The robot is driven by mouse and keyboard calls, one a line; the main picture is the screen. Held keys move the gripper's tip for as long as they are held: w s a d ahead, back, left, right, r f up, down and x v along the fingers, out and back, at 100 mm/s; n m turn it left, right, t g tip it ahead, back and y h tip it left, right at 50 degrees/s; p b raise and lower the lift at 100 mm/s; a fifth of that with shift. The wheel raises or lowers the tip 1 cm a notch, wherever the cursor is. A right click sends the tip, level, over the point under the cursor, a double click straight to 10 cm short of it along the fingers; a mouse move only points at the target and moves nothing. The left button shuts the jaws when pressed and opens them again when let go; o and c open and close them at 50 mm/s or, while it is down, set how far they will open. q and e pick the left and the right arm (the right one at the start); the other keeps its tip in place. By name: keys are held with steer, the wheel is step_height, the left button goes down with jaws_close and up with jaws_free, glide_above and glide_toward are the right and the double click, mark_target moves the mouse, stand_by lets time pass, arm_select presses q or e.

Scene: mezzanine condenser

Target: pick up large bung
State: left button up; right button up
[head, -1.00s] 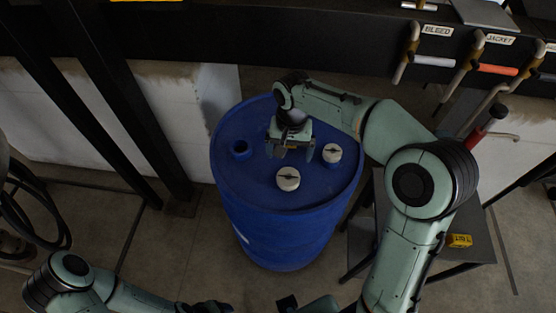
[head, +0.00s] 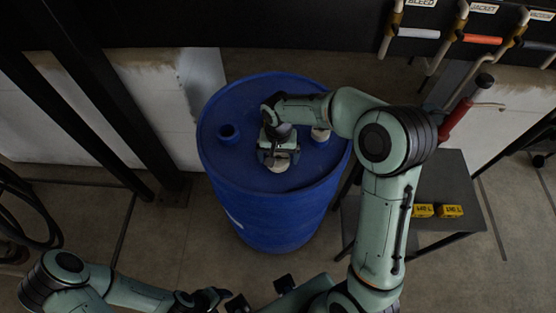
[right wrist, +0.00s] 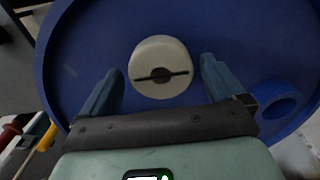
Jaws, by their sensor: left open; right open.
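A pale, round slotted bung (head: 279,165) lies on the blue drum's top, towards the near side. My right gripper (head: 277,156) is right over it, pointing down. In the right wrist view the bung (right wrist: 160,67) shows between the open fingers (right wrist: 162,88), with a gap on both sides, and the fingers are not closed on it. A second pale bung (head: 320,134) sits further right on the drum, partly hidden by my right arm. My left gripper (head: 214,297) is low at the bottom edge, far from the drum, dark and small.
The blue drum (head: 265,220) has a raised open neck (head: 229,133) at the left of its top, also in the right wrist view (right wrist: 277,100). Labelled valve handles (head: 420,33) hang behind.

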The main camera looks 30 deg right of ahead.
steer(key=shift+f, duration=0.8)
steer(key=c, duration=1)
steer(key=shift+r, duration=0.1)
steer(key=shift+c, duration=0.2)
